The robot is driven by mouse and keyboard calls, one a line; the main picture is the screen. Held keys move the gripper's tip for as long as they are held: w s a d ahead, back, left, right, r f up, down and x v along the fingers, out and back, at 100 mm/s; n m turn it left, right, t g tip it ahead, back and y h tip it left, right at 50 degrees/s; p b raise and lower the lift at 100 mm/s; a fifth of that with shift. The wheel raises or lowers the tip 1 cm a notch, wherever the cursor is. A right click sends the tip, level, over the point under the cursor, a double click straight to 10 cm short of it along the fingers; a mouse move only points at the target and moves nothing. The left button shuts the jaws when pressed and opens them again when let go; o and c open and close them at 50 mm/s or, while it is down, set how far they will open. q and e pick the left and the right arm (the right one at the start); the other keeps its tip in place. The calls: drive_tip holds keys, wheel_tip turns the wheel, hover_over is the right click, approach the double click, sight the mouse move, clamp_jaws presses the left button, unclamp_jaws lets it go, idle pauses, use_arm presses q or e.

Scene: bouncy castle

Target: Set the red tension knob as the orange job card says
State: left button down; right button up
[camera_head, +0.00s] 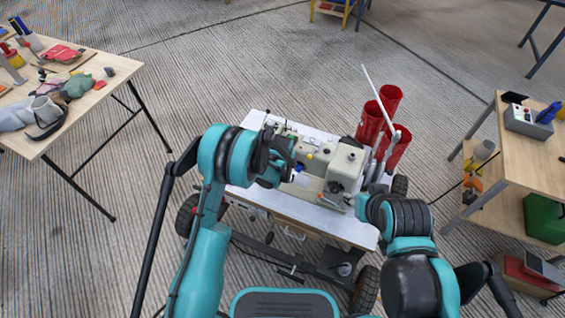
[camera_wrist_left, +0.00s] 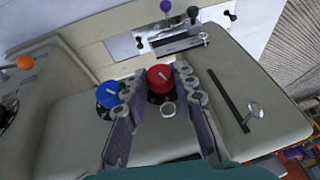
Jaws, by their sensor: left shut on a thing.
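The red tension knob (camera_wrist_left: 159,77) is on the pale sewing machine (camera_wrist_left: 85,135), with a light pointer mark on its top. My left gripper (camera_wrist_left: 157,88) is shut on it, one finger on each side. In the head view my left arm reaches over the machine (camera_head: 345,165), and the red knob is hard to make out there. A blue knob (camera_wrist_left: 108,94) with a light mark sits just left of the red one. My right arm (camera_head: 400,215) is at the machine's right side; its fingers are not clear. I cannot make out an orange job card.
The machine stands on a wheeled white-topped table (camera_head: 245,175). Red cylinders (camera_head: 370,122) stand behind its right end. A purple-topped lever (camera_wrist_left: 166,8) and an orange ball knob (camera_wrist_left: 26,62) are nearby. Cluttered wooden tables stand at left (camera_head: 110,68) and right (camera_head: 515,150).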

use_arm(q)
drive_tip(key=shift+d+t+y, duration=0.2)
drive_tip(key=shift+t+y, duration=0.2)
drive_tip(key=shift+y, duration=0.5)
drive_tip(key=shift+s+m, duration=0.1)
drive_tip(key=shift+m, duration=0.2)
drive_tip(key=c, duration=1.2)
unclamp_jaws()
drive_tip(key=shift+a, duration=0.1)
